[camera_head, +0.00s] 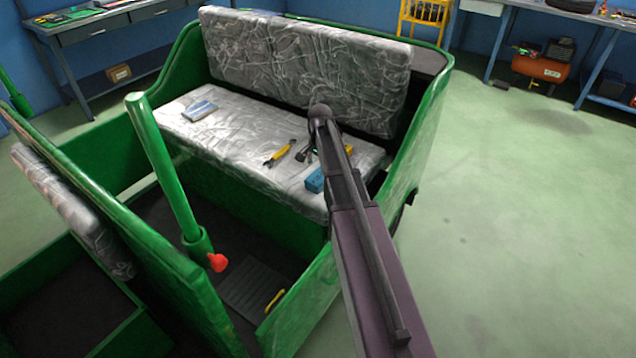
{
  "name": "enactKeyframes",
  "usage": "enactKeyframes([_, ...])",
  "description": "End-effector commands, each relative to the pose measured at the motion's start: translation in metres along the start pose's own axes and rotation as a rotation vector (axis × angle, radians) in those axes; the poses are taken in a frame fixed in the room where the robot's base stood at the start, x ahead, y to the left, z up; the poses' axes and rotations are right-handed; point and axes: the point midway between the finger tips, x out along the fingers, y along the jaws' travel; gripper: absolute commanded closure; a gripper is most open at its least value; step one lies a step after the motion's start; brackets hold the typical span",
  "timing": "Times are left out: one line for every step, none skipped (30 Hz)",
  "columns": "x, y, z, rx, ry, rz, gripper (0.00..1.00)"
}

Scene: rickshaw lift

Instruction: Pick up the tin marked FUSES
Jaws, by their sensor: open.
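My arm reaches over the rickshaw's rear seat (235,135), which is wrapped in crinkled clear plastic. My gripper (303,154) is small and dark in this view, open, with nothing seen between its fingers, above the right half of the seat. A blue box-like thing (315,182) lies on the seat just below the gripper in the picture, partly hidden by my arm. It may be the tin, but no FUSES marking can be read. A flat blue-grey packet (200,110) lies at the seat's left. I cannot tell whether anything touches the gripper.
A yellow-handled tool (279,153) lies on the seat left of the gripper. The plastic-wrapped backrest (305,65) rises behind. The green side wall (425,125) borders the seat at right. A green post (165,170) stands at front left. The floor at right is clear.

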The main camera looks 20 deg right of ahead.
Motion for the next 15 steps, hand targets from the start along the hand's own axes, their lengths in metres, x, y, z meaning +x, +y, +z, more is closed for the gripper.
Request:
enactKeyframes([0.0, 0.0, 0.0, 0.0, 0.0, 0.0, 0.0])
enactKeyframes([0.0, 0.0, 0.0, 0.0, 0.0, 0.0, 0.0])
enactKeyframes([0.0, 0.0, 0.0, 0.0, 0.0, 0.0, 0.0])
enactKeyframes([0.0, 0.0, 0.0, 0.0, 0.0, 0.0, 0.0])
enactKeyframes([0.0, 0.0, 0.0, 0.0, 0.0, 0.0, 0.0])
enactKeyframes([0.0, 0.0, 0.0, 0.0, 0.0, 0.0, 0.0])
enactKeyframes([0.001, 0.0, 0.0, 0.0, 0.0, 0.0, 0.0])
enactKeyframes([0.001, 0.0, 0.0, 0.0, 0.0, 0.0, 0.0])
enactKeyframes([0.002, 0.0, 0.0, 0.0, 0.0, 0.0, 0.0])
enactKeyframes([0.003, 0.0, 0.0, 0.0, 0.0, 0.0, 0.0])
enactKeyframes([0.005, 0.0, 0.0, 0.0, 0.0, 0.0, 0.0])
enactKeyframes([0.007, 0.0, 0.0, 0.0, 0.0, 0.0, 0.0])
enactKeyframes([0.008, 0.0, 0.001, 0.0, 0.0, 0.0, 0.0])
enactKeyframes([0.01, 0.0, 0.001, 0.0, 0.0, 0.0, 0.0])
enactKeyframes([0.013, 0.001, 0.001, 0.0, 0.0, 0.0, 0.0])
